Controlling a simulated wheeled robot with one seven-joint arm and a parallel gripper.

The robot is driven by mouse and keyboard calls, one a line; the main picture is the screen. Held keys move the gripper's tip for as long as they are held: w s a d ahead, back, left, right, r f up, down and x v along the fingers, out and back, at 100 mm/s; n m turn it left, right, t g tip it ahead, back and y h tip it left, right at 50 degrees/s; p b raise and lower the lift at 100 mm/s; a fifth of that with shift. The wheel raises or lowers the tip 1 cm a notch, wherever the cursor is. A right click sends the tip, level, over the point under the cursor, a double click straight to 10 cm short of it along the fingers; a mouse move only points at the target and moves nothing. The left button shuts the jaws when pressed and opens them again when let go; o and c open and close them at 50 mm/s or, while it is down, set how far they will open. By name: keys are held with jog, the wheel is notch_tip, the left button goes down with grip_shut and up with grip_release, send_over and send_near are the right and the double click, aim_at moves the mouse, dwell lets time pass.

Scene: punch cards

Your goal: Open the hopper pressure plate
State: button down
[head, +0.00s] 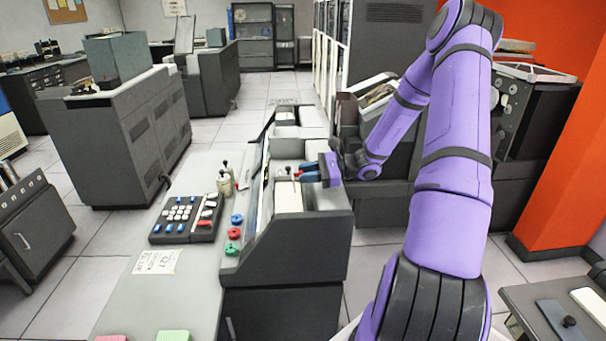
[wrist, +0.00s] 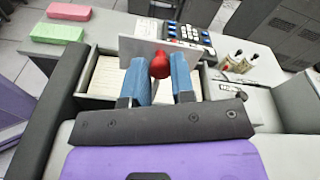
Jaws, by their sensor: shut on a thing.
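The hopper pressure plate (wrist: 132,47) is a flat pale grey plate with a round red knob (wrist: 160,66), seen in the wrist view. It stands across the hopper tray (wrist: 97,97), with cream cards (wrist: 104,76) on its left side in that view. My gripper (wrist: 160,70) has blue fingers on either side of the red knob and is shut on it. In the head view my gripper (head: 307,173) reaches in from the right over the card machine (head: 285,236). There the plate is small and partly hidden by the fingers.
A grey desk (head: 190,262) with a keypad (head: 187,217) and colored discs lies left of the machine. Pink (wrist: 69,12) and green (wrist: 58,34) blocks lie on it. Grey cabinets (head: 120,135) stand behind. A side table (head: 550,310) is at the lower right.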

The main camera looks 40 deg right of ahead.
jog(key=shift+d+t+y, duration=0.3)
jog(key=shift+y, duration=0.1)
jog(key=c, duration=1)
grip_release()
jog(key=shift+f, duration=0.1)
jog(key=shift+s, duration=0.1)
jog(key=v, duration=1)
jog(key=shift+s+d, duration=0.2)
jog(key=shift+d, duration=0.1)
